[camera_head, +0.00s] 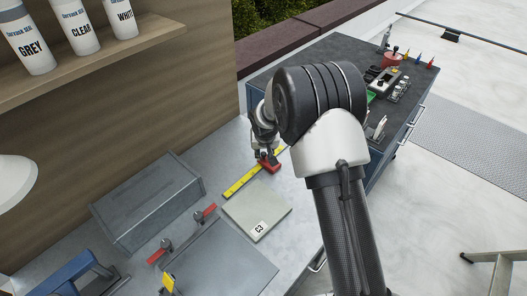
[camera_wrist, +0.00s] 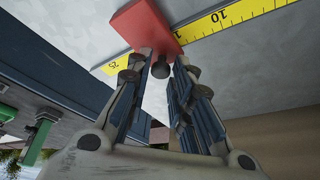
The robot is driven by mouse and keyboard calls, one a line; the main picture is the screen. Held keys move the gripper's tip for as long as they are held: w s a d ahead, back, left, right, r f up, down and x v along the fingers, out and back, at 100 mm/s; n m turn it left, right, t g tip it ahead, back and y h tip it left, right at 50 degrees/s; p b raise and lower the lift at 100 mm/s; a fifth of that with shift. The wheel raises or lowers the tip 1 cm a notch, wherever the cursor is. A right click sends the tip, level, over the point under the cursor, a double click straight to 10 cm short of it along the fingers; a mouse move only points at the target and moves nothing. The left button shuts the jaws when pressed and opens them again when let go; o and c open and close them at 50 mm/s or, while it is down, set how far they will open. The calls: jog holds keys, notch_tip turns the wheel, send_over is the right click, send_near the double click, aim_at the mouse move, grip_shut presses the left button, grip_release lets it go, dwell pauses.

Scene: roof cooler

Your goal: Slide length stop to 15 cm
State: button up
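The length stop is a red block on a yellow ruler in the head view (camera_head: 268,167), near the ruler's far end. In the wrist view the red length stop (camera_wrist: 146,24) sits across the yellow ruler (camera_wrist: 232,17) and hides part of the scale. The 25 mark shows left of it and the 10 mark right of it; a partly covered label shows at its right edge. A dark knob (camera_wrist: 161,69) sticks out from the stop. My gripper (camera_wrist: 163,62) is open, its two fingertips on either side of the knob, with a small gap on the right. My gripper also shows in the head view (camera_head: 264,150).
A grey plate marked C3 (camera_head: 257,209) lies beside the ruler. Red-handled clamps (camera_head: 204,215) and a grey box (camera_head: 148,203) stand to the left. A dark workbench (camera_head: 330,50) with small tools stands behind my arm. A shelf with bottles (camera_head: 75,27) is upper left.

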jog(key=o, duration=0.3)
jog(key=v, duration=1.2)
jog(key=shift+r, duration=0.15)
jog(key=s+d+r, duration=0.4)
jog(key=s+r, duration=0.3)
jog(key=s, duration=0.1)
jog(key=s+d+r, duration=0.3)
jog(key=s+r, duration=0.4)
jog(key=s, duration=0.1)
jog(key=s+d, duration=0.1)
jog(key=s, duration=0.5)
jog(key=s+d, duration=0.1)
jog(key=s, duration=0.6)
jog(key=s+d+r, duration=0.1)
jog(key=s, duration=0.5)
jog(key=shift+s, duration=0.4)
